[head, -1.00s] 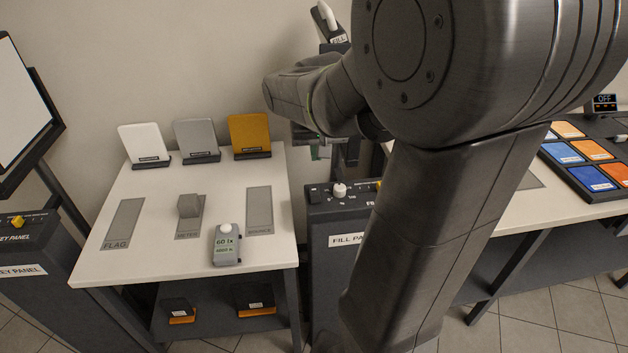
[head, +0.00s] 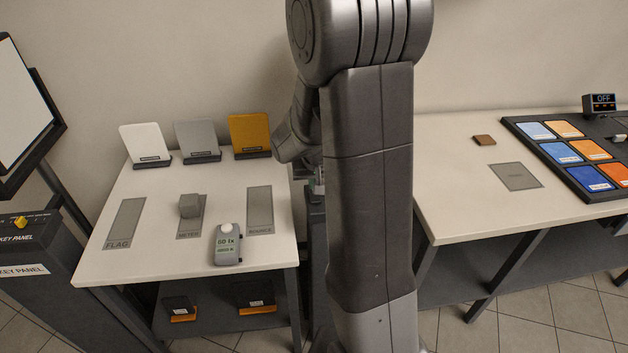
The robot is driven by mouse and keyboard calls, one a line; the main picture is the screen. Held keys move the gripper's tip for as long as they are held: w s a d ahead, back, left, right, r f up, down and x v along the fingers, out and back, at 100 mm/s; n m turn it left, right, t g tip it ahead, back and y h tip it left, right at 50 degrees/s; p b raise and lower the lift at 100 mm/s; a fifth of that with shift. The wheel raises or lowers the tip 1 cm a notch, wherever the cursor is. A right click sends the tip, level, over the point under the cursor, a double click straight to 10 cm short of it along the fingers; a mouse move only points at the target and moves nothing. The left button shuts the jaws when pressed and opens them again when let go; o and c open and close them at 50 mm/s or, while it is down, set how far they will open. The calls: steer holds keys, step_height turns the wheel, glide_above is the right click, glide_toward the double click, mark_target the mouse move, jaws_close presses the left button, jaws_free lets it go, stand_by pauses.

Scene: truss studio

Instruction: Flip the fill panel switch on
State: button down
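The fill panel (head: 318,250) is almost wholly hidden behind my arm in the head view. Only a narrow dark strip of it shows between the left table and the arm. Its switch, knob and label are hidden. My gripper (head: 312,182) is mostly hidden behind my arm, low above the panel's place; only a small grey and greenish part shows. I cannot see its fingertips, whether it is open or shut, or whether it touches the switch.
The left white table (head: 150,270) holds a light meter (head: 227,245), a grey block (head: 189,206) and three upright cards. The key panel (head: 25,240) stands at far left. The right table (head: 450,210) holds a brown tile (head: 484,140), a colour swatch board (head: 555,165) and an OFF display (head: 600,103).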

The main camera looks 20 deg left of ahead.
steer(key=shift+w+p, duration=0.1)
steer(key=shift+p, duration=0.3)
steer(key=shift+w+a+f+p, duration=0.1)
steer(key=shift+p, duration=0.35)
steer(key=shift+w+f+g+h, duration=0.1)
steer(key=shift+f+g+h, duration=0.2)
steer(key=shift+f+g, duration=0.1)
steer(key=shift+r, duration=0.15)
steer(key=shift+s, duration=0.2)
steer(key=shift+s+d+r+b, duration=0.15)
steer(key=shift+s+d+b, duration=0.2)
steer(key=shift+s, duration=0.2)
steer(key=shift+r, duration=0.15)
